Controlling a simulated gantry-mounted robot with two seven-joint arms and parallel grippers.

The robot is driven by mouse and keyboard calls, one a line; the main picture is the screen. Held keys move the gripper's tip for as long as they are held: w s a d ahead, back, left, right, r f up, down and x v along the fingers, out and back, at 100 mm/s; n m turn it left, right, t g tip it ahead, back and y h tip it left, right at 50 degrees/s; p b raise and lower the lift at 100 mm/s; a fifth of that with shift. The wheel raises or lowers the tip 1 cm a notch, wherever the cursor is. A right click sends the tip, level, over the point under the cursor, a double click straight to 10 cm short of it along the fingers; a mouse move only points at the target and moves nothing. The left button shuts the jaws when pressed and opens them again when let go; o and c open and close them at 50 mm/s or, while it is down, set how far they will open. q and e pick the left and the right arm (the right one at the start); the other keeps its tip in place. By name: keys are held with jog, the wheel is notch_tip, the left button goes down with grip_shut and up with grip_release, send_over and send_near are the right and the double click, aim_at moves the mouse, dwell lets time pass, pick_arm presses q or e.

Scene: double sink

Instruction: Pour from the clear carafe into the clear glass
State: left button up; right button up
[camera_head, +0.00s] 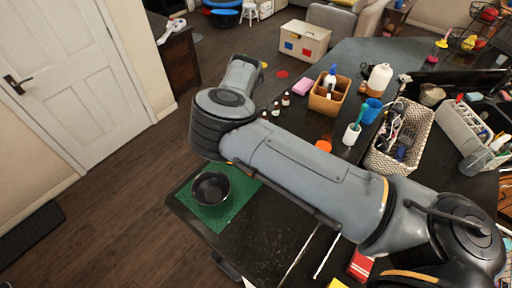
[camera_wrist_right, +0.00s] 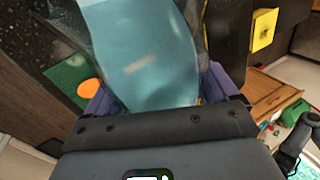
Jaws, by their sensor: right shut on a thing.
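In the right wrist view, a large see-through vessel with a blue-green tint, the clear carafe (camera_wrist_right: 140,45), fills the top middle. My right gripper (camera_wrist_right: 160,88) is shut on it, with a purple finger at each side. Its rim and level of contents cannot be made out. In the head view my right arm crosses the counter and the right gripper and carafe cannot be made out. I cannot clearly make out the clear glass; a greyish see-through cup (camera_head: 474,164) stands at the far right. My left gripper is not in view.
A dark bowl (camera_head: 210,188) sits on a green mat (camera_head: 240,204) at the counter's left corner. A wicker basket (camera_head: 416,126), a tan caddy (camera_head: 329,97), a white cup (camera_head: 351,135) and a blue cup (camera_head: 372,110) stand beyond my arm. A yellow item (camera_wrist_right: 264,30) shows in the wrist view.

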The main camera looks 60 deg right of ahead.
jog(key=shift+r+p, duration=0.2)
jog(key=shift+p, duration=0.1)
jog(key=shift+y, duration=0.3)
dwell(0.6)
jog(key=shift+f+p, duration=0.1)
jog(key=shift+p, duration=0.4)
dwell(0.5)
dwell(0.4)
